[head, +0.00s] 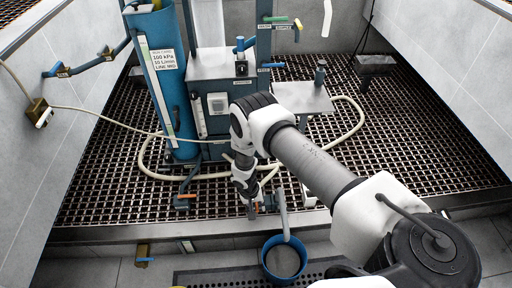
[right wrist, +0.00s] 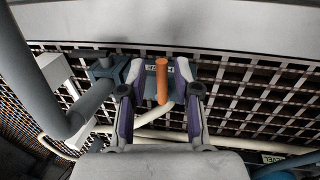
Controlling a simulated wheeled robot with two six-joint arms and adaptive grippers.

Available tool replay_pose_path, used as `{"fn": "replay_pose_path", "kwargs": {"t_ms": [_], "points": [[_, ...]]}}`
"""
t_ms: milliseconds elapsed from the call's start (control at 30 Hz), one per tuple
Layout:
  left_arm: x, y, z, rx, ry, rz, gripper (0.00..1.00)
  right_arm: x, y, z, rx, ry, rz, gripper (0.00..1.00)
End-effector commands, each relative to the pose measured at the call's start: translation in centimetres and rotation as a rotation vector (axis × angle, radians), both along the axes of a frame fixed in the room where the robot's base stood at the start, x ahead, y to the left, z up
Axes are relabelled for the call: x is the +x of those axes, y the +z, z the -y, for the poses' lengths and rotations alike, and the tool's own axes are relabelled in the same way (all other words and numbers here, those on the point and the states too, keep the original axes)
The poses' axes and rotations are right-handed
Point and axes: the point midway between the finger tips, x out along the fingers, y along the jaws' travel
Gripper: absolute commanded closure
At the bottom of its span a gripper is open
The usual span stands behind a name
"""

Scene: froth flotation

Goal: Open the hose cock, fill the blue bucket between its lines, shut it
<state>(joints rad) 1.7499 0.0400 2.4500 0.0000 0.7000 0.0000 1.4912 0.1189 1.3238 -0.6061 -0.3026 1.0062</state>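The blue bucket (head: 265,268) stands on the floor in front of the grated platform, under the end of a grey spout pipe (head: 284,222). Its inside looks grey; I cannot make out its lines or a water level. My right gripper (head: 252,208) is at the platform's front edge, just left of the spout. In the right wrist view, an orange lever (right wrist: 162,82), which looks like the hose cock's handle, stands between my right gripper's (right wrist: 160,103) two spread fingers, with a gap on both sides. A label behind it is partly hidden. My left gripper is out of view.
A blue column (head: 176,100) and a grey cabinet (head: 214,66) stand on the grating behind. A cream hose (head: 352,128) loops over the grating. A dark floor drain (head: 215,276) lies beside the bucket.

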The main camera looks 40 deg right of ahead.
Motion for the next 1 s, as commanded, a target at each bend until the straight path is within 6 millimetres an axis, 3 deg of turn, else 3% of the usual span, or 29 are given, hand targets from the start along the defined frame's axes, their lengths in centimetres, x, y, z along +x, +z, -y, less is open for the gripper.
{"fn": "replay_pose_path", "kwargs": {"t_ms": [367,800,1000], "points": [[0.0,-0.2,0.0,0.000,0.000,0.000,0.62,0.3,0.9,-0.2,0.000,-0.001,0.004,0.62],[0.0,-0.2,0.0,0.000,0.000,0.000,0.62,1.2,10.6,-1.8,0.000,0.000,0.004,0.62],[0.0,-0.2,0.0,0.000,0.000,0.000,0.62,1.3,12.0,-2.0,0.000,-0.002,0.000,0.62]]}}
